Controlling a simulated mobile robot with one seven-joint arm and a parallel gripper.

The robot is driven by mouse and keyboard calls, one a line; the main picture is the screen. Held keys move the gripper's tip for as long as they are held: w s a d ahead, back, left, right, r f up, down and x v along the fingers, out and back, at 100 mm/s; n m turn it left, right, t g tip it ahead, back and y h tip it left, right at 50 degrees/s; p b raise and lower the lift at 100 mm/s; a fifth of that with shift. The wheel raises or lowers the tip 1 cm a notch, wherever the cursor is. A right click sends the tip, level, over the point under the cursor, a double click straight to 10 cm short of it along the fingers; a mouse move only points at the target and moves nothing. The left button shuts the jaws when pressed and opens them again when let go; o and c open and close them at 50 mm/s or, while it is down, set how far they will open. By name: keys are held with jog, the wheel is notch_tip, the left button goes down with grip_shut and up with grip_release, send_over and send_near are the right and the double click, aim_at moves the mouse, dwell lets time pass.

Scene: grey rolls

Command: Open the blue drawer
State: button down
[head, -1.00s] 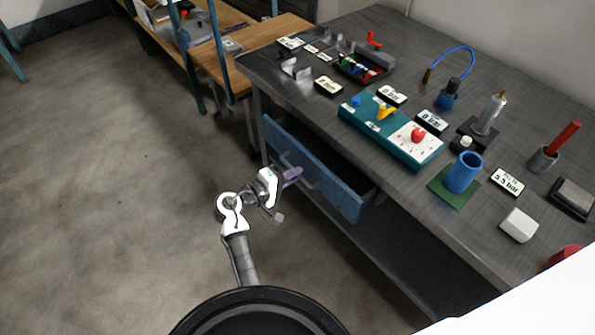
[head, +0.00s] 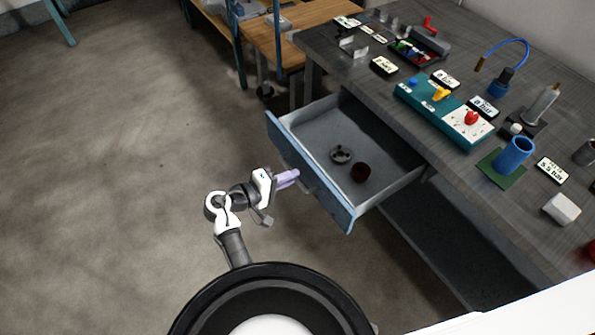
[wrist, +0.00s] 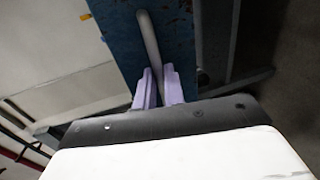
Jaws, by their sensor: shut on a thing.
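The blue drawer (head: 318,186) under the grey workbench is pulled well out, and its grey inside shows. In the wrist view the fingers (wrist: 160,85) are shut around the lower part of the grey bar handle (wrist: 149,42) on the blue front (wrist: 170,22). The gripped part of the handle is mostly hidden by the fingers.
The workbench (head: 450,85) carries a teal control box (head: 440,105), a blue cup (head: 514,155) on a green mat and several labels. A lower shelf (head: 430,235) lies below the drawer. Bare floor (head: 130,190) is free to the left.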

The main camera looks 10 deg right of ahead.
jog(key=shift+s+a, duration=0.25)
jog(key=shift+a, duration=0.45)
jog(key=c, duration=1.5)
grip_release()
jog(key=b+v, duration=0.2)
jog(key=v, duration=1.1)
jog(key=shift+a, duration=0.4)
jog(key=shift+s+r, duration=0.1)
